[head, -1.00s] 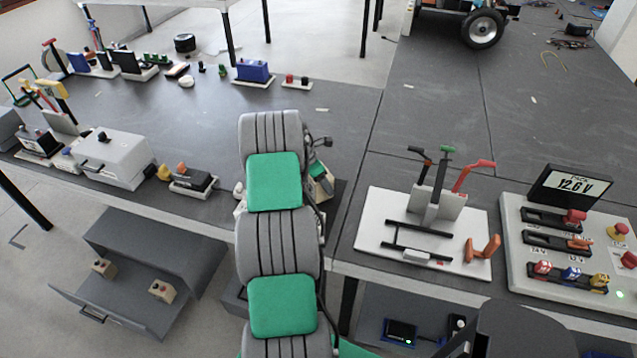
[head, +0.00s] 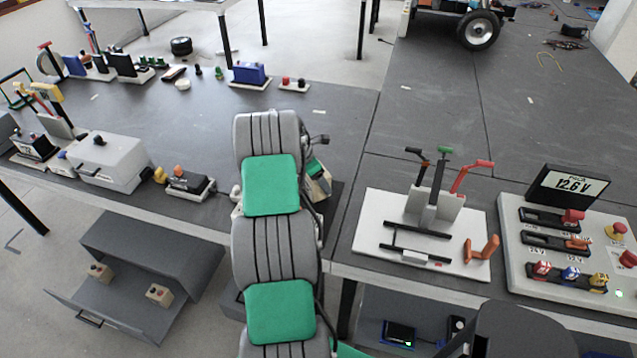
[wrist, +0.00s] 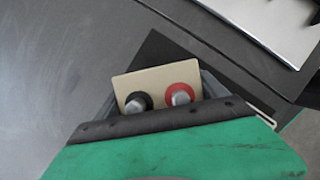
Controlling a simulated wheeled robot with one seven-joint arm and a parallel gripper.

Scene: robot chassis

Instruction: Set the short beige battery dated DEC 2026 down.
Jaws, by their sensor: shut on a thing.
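A beige battery (wrist: 150,83) with a black and a red terminal shows top-on in the wrist view. My gripper (wrist: 161,97) is shut on it, with grey fingers along its sides. A dark mat or plate (wrist: 170,58) lies beneath; I cannot tell whether the battery touches it. In the head view the held battery (head: 319,187) is mostly hidden behind my arm, near the bench's front edge. No date label is readable.
Two beige blocks (head: 100,272) (head: 158,293) lie in the open grey drawer (head: 122,315) below. To the right stand a white board with levers (head: 374,222) and a board with a 12.6 V display (head: 569,185).

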